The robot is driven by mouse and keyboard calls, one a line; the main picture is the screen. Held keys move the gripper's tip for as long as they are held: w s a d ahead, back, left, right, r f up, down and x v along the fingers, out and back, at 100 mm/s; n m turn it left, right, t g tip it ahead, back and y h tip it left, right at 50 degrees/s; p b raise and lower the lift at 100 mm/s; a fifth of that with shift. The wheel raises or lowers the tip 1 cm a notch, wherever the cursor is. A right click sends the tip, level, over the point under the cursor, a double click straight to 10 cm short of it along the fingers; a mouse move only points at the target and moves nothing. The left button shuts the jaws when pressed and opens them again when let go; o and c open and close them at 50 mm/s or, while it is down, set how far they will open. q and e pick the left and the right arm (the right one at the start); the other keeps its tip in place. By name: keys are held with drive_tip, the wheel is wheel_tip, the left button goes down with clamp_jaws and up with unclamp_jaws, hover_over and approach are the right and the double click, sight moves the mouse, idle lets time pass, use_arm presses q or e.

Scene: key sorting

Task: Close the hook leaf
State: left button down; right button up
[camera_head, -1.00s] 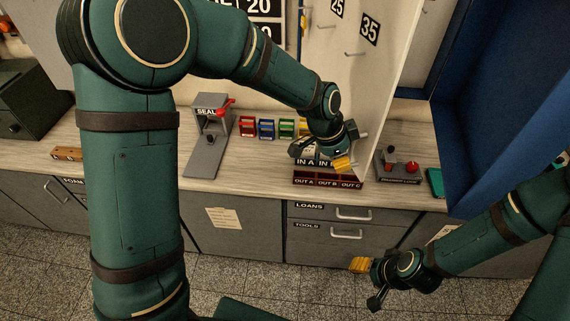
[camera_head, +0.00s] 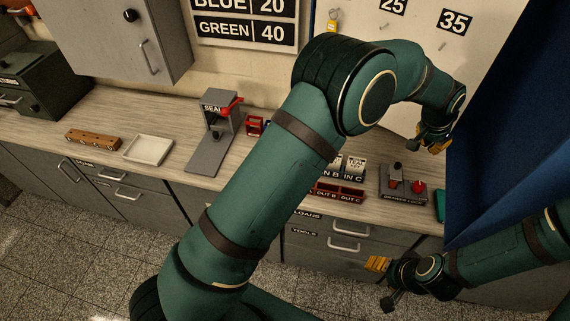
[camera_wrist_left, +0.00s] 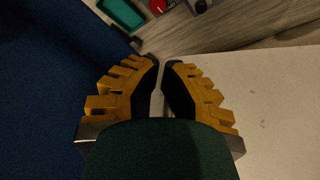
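The hook leaf (camera_head: 408,72) is a pale panel with small hooks and black tags "25" and "35", at the upper right of the head view. It shows as a pale surface on the right of the left wrist view (camera_wrist_left: 275,105). My left gripper (camera_head: 437,143) is low in front of the leaf, beside the blue panel. In the wrist view its yellow-padded fingers (camera_wrist_left: 161,66) are nearly together, with a thin light strip between them; no held thing is clear. Contact with the leaf cannot be told. My right gripper (camera_head: 377,265) hangs before the drawers, its finger gap unclear.
A large blue panel (camera_head: 515,130) stands close on the right. Below on the counter are a red-knobbed device (camera_head: 404,184), a teal item (camera_head: 440,205) and labelled trays (camera_head: 338,190). A seal press (camera_head: 213,135) and a white tray (camera_head: 148,150) stand to the left.

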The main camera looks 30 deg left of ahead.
use_arm(q)
drive_tip(key=w+d+n+y+p, duration=0.1)
drive_tip(key=w+n, duration=0.3)
drive_tip(key=w, duration=0.4)
drive_tip(key=shift+w+d+n+t+y+p, duration=0.15)
drive_tip(key=shift+d+n+t+y+p, duration=0.2)
drive_tip(key=shift+d, duration=0.35)
use_arm(e)
drive_tip(key=shift+w+d+r, duration=0.2)
drive_tip(key=shift+w+r, duration=0.1)
drive_tip(key=shift+r, duration=0.2)
drive_tip(key=shift+w+d+r, duration=0.15)
drive_tip(key=shift+w+r, duration=0.15)
drive_tip(key=shift+r, duration=0.15)
use_arm(q)
drive_tip(key=shift+f, duration=0.1)
use_arm(e)
drive_tip(key=shift+f, duration=0.1)
